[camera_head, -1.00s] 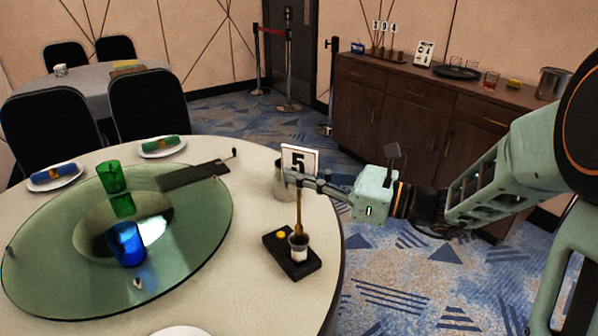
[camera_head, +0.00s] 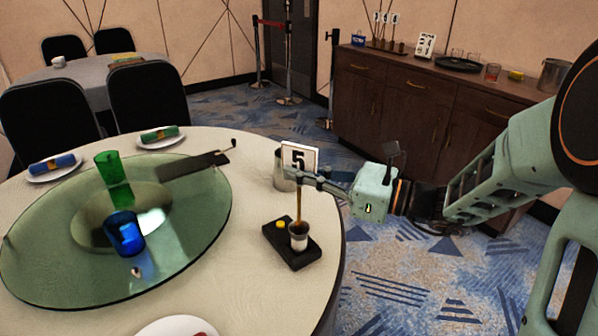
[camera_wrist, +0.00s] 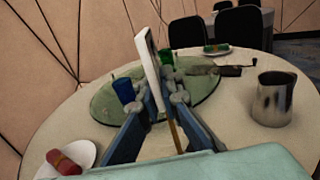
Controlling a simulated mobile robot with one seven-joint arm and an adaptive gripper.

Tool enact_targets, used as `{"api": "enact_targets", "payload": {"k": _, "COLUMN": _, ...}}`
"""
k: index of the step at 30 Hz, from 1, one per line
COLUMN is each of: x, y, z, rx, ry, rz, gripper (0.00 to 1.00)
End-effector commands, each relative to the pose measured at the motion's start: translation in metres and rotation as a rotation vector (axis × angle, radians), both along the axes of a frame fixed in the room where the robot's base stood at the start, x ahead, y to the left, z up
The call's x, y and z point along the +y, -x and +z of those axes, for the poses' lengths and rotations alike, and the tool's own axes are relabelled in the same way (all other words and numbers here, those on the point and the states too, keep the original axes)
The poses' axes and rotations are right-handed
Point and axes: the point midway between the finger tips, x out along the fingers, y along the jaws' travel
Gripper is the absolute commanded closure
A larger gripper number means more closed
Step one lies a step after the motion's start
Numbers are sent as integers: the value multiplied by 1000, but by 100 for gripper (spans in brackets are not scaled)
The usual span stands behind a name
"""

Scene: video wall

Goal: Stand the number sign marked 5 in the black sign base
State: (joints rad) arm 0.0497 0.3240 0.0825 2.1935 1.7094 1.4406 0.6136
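The number sign marked 5 (camera_head: 299,158) is a white card on a thin brown stick and stands about upright over the round table. My gripper (camera_head: 314,181) is shut on the stick just below the card. In the wrist view the card (camera_wrist: 149,68) shows edge-on between my fingers (camera_wrist: 166,99). The black sign base (camera_head: 279,247) lies on the table below, with a yellow spot and a grey-white cup (camera_head: 299,242). The stick's lower end meets the cup's mouth. I cannot tell how deep it sits. The base is hidden in the wrist view.
A metal pitcher (camera_head: 281,181) stands close behind the sign. A glass turntable (camera_head: 60,265) fills the table's left, carrying a green glass (camera_head: 108,165), a blue glass (camera_head: 125,233) and a dark long-handled tool (camera_head: 190,164). Plates with rolled napkins lie around it.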

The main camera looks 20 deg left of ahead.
Motion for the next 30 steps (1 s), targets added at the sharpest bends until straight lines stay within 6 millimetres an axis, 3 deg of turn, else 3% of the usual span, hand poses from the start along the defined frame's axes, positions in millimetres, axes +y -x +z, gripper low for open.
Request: {"api": "enact_targets", "payload": {"k": 30, "x": 0, "y": 0, "z": -30, "rx": 0, "ry": -1, "rz": 0, "gripper": 100}}
